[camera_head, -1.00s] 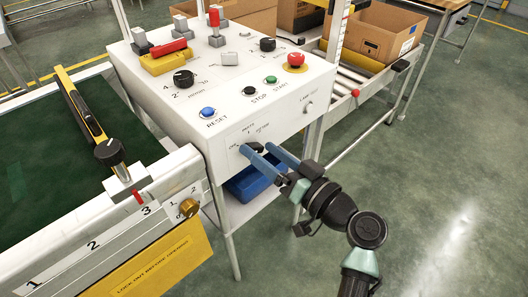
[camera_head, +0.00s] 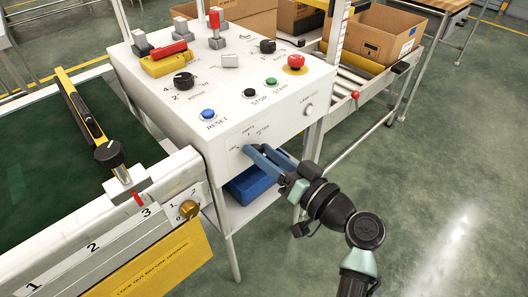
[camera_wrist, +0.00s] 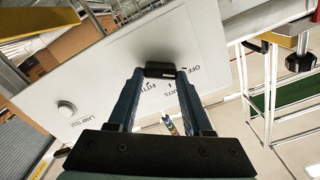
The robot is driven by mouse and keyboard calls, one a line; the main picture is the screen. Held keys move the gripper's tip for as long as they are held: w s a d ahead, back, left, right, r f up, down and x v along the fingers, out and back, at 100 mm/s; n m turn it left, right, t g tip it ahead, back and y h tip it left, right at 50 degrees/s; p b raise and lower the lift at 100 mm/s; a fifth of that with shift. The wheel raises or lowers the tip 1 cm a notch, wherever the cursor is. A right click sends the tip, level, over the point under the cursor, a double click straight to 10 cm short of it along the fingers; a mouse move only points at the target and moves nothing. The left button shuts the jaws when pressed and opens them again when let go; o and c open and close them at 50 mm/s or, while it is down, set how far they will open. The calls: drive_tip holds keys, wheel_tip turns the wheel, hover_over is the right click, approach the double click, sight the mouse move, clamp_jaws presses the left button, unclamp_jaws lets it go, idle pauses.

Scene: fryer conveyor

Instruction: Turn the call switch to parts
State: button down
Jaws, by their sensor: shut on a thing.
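The call switch is a small black knob (camera_wrist: 160,70) on the white front panel (camera_wrist: 210,45) of the control box. Lettering for OFF, PARTS and FITTER stands around it. In the wrist view the knob lies crosswise, its right end toward OFF. My gripper (camera_wrist: 160,76) has its two blue fingers on the knob's two ends, shut on it. In the head view my gripper (camera_head: 250,149) reaches the front panel from the lower right, and its fingers hide the knob. The PARTS and FITTER lettering shows above the fingers there.
A lamp test button (camera_head: 309,111) sits right of the switch on the same panel. Above are the reset button (camera_head: 208,113), start button (camera_head: 271,81) and red emergency stop (camera_head: 295,62). A blue bin (camera_head: 249,185) stands on the shelf below. A conveyor rail (camera_head: 110,222) lies left.

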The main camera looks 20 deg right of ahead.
drive_tip(key=shift+m, duration=0.3)
drive_tip(key=m+p, duration=0.3)
drive_tip(key=m, duration=0.2)
drive_tip(key=shift+d+m+p, duration=0.1)
drive_tip(key=shift+m+p, duration=0.3)
drive_tip(key=m+p, duration=0.2)
drive_tip(key=m, duration=0.1)
drive_tip(key=m+p, duration=0.1)
drive_tip(key=m, duration=0.1)
drive_tip(key=shift+f, duration=0.25)
drive_tip(key=shift+c, duration=1.6)
unclamp_jaws()
drive_tip(key=p+v, duration=0.1)
drive_tip(key=v, duration=1.2)
